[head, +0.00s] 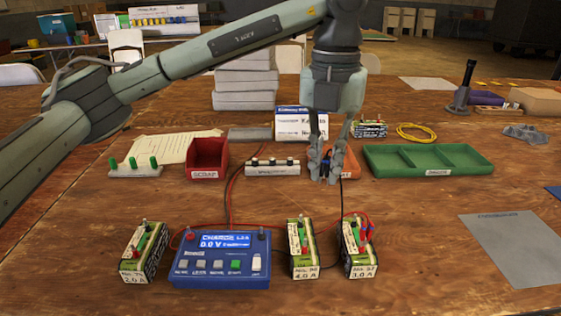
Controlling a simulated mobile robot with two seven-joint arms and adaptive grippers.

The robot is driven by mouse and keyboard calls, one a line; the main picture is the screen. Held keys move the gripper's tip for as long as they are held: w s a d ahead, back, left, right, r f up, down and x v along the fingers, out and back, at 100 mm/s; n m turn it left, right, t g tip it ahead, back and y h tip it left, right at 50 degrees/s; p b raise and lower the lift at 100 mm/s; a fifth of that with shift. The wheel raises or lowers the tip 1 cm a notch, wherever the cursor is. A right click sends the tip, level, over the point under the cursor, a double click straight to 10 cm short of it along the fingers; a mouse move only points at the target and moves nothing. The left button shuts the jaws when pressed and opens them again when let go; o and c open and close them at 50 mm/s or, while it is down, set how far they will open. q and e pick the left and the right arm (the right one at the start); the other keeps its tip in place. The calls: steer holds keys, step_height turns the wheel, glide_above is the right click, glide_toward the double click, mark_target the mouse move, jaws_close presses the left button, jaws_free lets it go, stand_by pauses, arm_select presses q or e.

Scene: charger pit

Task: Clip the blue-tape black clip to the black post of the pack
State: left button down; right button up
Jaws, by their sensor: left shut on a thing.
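My left gripper (327,168) hangs above the middle of the table, fingers down, shut on the black clip (325,166). A little blue shows on the clip between the fingers; the rest is hidden. A black lead runs down from it toward the packs. Three green-and-white battery packs stand at the front: one left of the charger (143,252), one right of it (302,249), and one farther right (359,249). The rightmost pack has red leads and a bit of blue at its top; which posts they touch is too small to tell. My right gripper is out of view.
The blue charger (221,259) reads 0.0 V. Behind are a red bin (207,159), a white strip with knobs (272,169), an orange tray (347,163) and a green tray (428,174). A grey sheet (515,248) lies right; table between it and the packs is clear.

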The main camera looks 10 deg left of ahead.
arm_select(q)
steer(key=w+d+n, duration=0.1)
steer(key=d, duration=0.1)
steer(key=w+d+f+n+b, duration=0.1)
steer(key=d+n, duration=0.1)
steer(key=w+d+f+n, duration=0.1)
steer(key=d, duration=0.1)
steer(key=shift+d+f+b, duration=0.2)
steer(key=shift+b, duration=0.2)
steer(key=shift+f, duration=0.15)
steer(key=shift+f+b, duration=2.5)
steer(key=shift+f, duration=0.9)
steer(key=shift+f+b, duration=0.2)
steer(key=shift+b, duration=0.15)
